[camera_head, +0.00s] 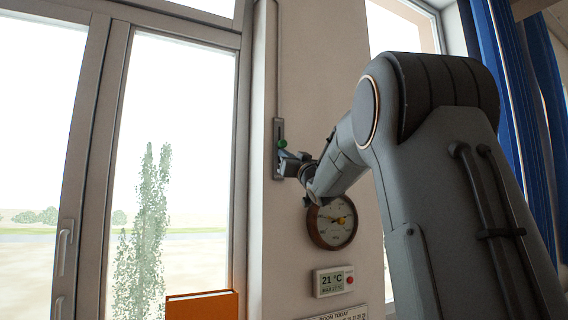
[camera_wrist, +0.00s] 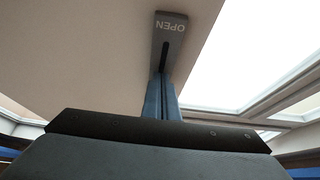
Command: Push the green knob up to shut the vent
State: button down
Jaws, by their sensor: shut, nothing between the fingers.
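The green knob (camera_head: 282,143) sits on a narrow grey slotted plate (camera_head: 276,165) fixed to the wall beside the window. In the wrist view the plate (camera_wrist: 171,28) shows the word OPEN, upside down, and part of a dark slot. My gripper (camera_head: 283,154) is shut and empty, its fingertips at the plate just below the knob. I cannot tell whether they touch the knob. In the wrist view my blue fingers (camera_wrist: 161,96) lie together over the slot. The knob is not visible there. The vent itself cannot be made out.
A thin rod (camera_head: 278,60) runs up the wall from the plate. Below my wrist are a round dial (camera_head: 332,222) and a thermometer display (camera_head: 333,281). A tall window (camera_head: 150,150) is at left, with an orange box-like object (camera_head: 201,306) low before it. Blue curtains (camera_head: 545,120) hang at right.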

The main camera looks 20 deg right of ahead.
jog(key=shift+s+r+p, duration=0.1)
jog(key=shift+r+p, duration=1.55)
jog(key=shift+r, duration=1)
jog(key=shift+f+b, duration=0.95)
jog(key=shift+f, duration=0.25)
jog(key=shift+s, duration=0.1)
jog(key=b, duration=0.1)
send_near(279, 135)
jog(key=s, duration=0.4)
jog(key=shift+s+d, duration=0.15)
jog(key=shift+s, duration=0.2)
